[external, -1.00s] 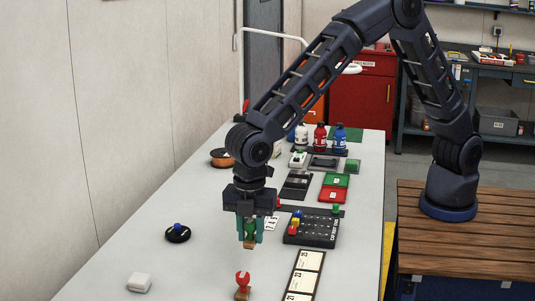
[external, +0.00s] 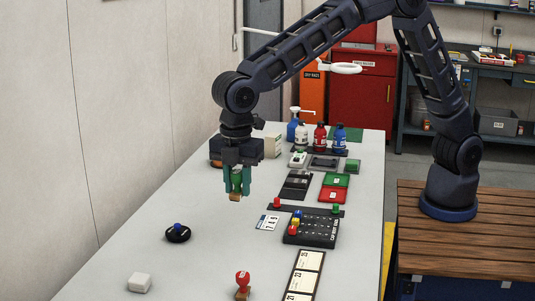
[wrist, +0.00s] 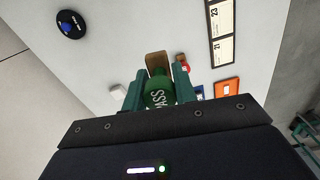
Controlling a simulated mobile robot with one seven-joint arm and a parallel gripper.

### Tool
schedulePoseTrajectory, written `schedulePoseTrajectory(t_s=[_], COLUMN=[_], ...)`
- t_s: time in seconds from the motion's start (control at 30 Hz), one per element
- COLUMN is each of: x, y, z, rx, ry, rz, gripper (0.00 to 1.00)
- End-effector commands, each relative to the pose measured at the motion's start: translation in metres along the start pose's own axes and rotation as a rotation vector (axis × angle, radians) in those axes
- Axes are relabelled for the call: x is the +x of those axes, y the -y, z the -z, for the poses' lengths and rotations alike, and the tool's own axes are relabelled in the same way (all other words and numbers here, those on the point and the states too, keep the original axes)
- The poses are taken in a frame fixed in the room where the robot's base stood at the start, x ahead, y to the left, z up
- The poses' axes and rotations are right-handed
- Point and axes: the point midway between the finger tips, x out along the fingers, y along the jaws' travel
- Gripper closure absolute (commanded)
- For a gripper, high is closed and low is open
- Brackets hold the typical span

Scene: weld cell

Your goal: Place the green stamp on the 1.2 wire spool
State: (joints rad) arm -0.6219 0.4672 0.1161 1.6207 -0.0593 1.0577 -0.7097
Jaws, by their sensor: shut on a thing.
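My gripper (external: 236,182) is shut on the green stamp (external: 237,180) and holds it upright above the table, its wooden base pointing down. In the wrist view the green stamp (wrist: 158,92) sits between the fingers, with white letters on its top. Behind my gripper in the external view, an orange-brown spool (external: 215,160) stands at the table's far left, mostly hidden by the gripper. Its label cannot be read. A black spool with a blue centre (external: 177,233) lies nearer, left of my gripper; it also shows in the wrist view (wrist: 71,24).
A red stamp (external: 242,283) stands near the front, beside a numbered strip (external: 304,275). A white block (external: 139,282) lies front left. A black board with coloured pegs (external: 314,227), red and green pads (external: 333,187) and several bottles (external: 320,138) line the right and back.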

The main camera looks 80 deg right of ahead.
Motion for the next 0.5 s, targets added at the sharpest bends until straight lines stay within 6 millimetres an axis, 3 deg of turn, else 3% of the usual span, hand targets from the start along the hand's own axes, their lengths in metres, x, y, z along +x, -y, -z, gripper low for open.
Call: schedulePoseTrajectory(t_s=[0.2,0.5], x=[-0.007,-0.015], y=[-0.076,-0.163], z=[-0.062,-0.16], rx=[0.21,0.498], ry=[-0.001,-0.002], rz=[0.0,0.001], gripper=[0.95,0.95])
